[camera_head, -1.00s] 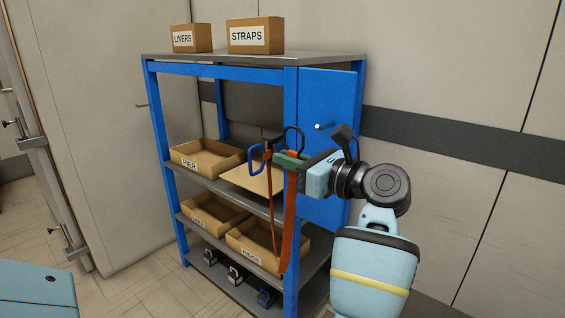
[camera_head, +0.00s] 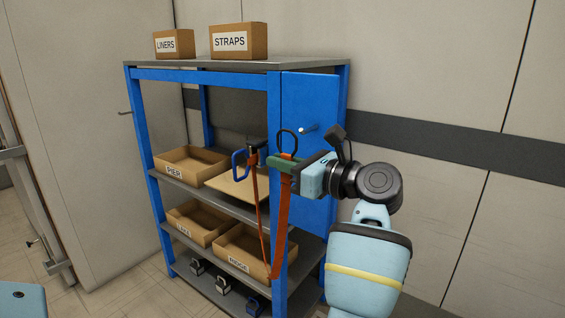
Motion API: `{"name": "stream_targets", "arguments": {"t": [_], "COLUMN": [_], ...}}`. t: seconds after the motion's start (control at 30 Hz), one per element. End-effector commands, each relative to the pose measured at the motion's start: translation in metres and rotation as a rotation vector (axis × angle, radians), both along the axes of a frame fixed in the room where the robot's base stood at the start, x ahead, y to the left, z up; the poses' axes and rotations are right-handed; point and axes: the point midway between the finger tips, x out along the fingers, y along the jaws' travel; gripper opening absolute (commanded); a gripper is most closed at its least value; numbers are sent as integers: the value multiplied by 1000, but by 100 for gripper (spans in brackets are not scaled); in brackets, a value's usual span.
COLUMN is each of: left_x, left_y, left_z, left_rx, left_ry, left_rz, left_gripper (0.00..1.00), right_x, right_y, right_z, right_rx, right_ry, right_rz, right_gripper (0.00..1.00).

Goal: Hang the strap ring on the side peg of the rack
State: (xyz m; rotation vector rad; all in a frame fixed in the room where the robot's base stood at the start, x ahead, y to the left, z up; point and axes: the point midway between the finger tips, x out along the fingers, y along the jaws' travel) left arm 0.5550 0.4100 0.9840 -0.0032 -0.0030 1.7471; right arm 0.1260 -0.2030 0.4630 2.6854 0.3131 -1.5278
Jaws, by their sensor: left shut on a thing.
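The blue rack (camera_head: 276,185) stands in the middle, with a blue side panel (camera_head: 318,95) on its right. A short pale-tipped peg (camera_head: 308,128) sticks out of that panel. My left gripper (camera_head: 288,163) is shut on the orange strap (camera_head: 282,215) near its top, in front of the panel. The dark strap ring (camera_head: 287,141) stands up above the jaws, left of the peg and apart from it in the picture; the depth between them is unclear. My right gripper is out of view.
Open cardboard trays, including PIER (camera_head: 176,171), fill the shelves. Small clamp-like items stand at the bottom. Another thin peg or handle (camera_head: 125,113) shows at the left. A wall is behind.

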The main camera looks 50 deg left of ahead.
Motion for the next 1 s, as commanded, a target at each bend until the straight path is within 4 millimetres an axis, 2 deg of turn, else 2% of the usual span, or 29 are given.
{"name": "stream_targets", "arguments": {"t": [1.0], "left_x": [40], "left_y": [15], "left_z": [-1], "left_rx": [-3], "left_ry": [2], "left_rz": [-1], "left_gripper": [0], "right_x": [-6], "right_y": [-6], "right_z": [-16], "right_rx": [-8], "right_ry": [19], "right_rz": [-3], "right_gripper": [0]}}
